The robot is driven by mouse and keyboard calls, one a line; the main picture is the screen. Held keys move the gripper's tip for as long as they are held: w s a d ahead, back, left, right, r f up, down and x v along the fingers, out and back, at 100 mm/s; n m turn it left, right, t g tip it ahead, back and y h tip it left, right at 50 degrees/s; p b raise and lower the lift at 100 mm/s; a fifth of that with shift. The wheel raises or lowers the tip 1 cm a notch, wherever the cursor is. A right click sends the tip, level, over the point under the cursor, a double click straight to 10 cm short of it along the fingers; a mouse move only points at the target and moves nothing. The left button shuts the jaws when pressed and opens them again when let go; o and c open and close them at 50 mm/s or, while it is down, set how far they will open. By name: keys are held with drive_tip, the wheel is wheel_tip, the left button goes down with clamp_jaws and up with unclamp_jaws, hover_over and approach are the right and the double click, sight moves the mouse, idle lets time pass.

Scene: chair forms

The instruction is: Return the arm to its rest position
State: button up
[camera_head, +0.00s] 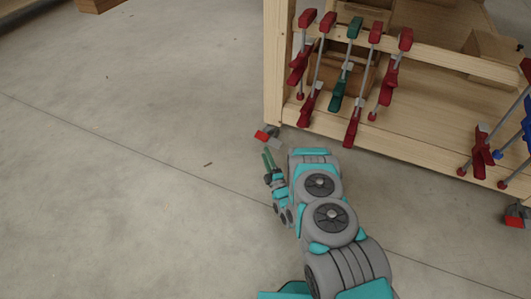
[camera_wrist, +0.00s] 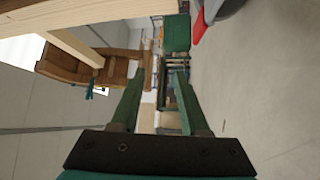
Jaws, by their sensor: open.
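My arm extends from the bottom of the head view, and my gripper (camera_head: 268,158) is at its far end, beside the near left leg of a wooden workbench. The gripper's two green fingers point up and to the left in that view. In the wrist view my gripper (camera_wrist: 160,75) shows two green fingers with a gap between them. It is open and nothing is held between the fingers.
The wooden workbench (camera_head: 420,140) stands at the right, with red and green clamps (camera_head: 345,75) hanging on its rail. A red-and-grey caster (camera_head: 266,134) is close to my gripper. The concrete floor (camera_head: 120,180) at the left is clear. A brown wooden piece (camera_wrist: 75,65) shows in the wrist view.

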idle(0.4)
